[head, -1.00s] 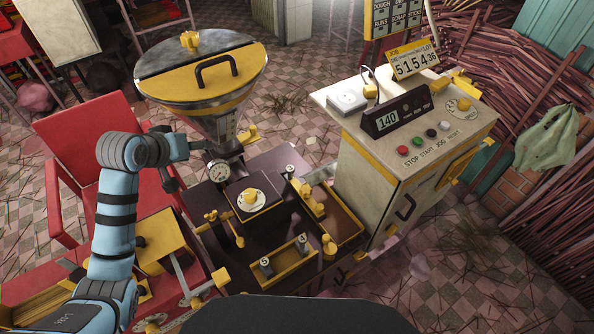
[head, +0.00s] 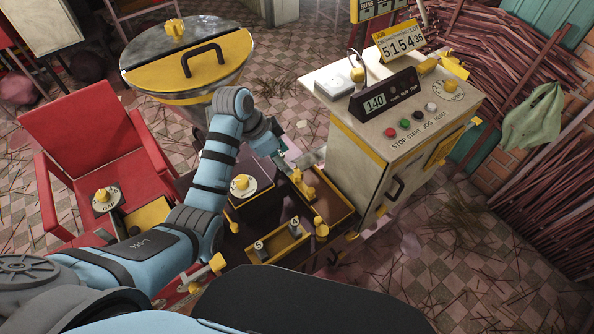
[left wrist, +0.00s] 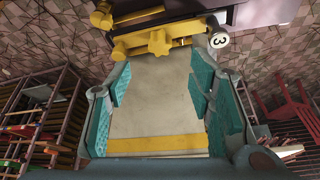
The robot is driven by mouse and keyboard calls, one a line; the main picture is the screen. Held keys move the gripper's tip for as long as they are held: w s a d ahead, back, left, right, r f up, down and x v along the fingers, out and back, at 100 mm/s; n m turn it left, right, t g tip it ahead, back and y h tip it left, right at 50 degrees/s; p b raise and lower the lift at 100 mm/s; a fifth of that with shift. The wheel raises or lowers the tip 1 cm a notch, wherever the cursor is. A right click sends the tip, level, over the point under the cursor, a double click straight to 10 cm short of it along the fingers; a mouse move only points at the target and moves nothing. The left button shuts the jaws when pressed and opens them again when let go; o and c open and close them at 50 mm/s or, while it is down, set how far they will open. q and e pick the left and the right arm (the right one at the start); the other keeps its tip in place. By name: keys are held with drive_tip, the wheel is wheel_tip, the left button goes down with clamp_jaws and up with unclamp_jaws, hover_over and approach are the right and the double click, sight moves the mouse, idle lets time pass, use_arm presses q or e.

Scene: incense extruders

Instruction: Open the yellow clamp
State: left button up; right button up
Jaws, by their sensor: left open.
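The yellow clamp (head: 303,187) is on the dark extruder (head: 262,212), near the grey cabinet. In the left wrist view, yellow metal parts with a star-shaped knob (left wrist: 159,43) lie just beyond the fingertips. My left gripper (head: 283,163) is above and beside the clamp, reaching over the machine. In the left wrist view its teal-padded fingers (left wrist: 163,78) are spread wide with nothing between them. The star knob is in line with the gap, and I cannot tell whether anything touches. A cap marked 3 (left wrist: 219,40) is close to one fingertip. My right gripper is out of view.
The control cabinet (head: 385,160) with buttons stands right of the clamp. The yellow-lidded hopper (head: 190,68) is behind my left arm. Numbered pegs stand in a yellow-edged tray (head: 275,250) in front. A red chair (head: 85,135) is at the left. Bundled sticks (head: 540,220) fill the right side.

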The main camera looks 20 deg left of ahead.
sight(296, 173)
use_arm(q)
drive_tip(key=x, duration=0.9)
clamp_jaws()
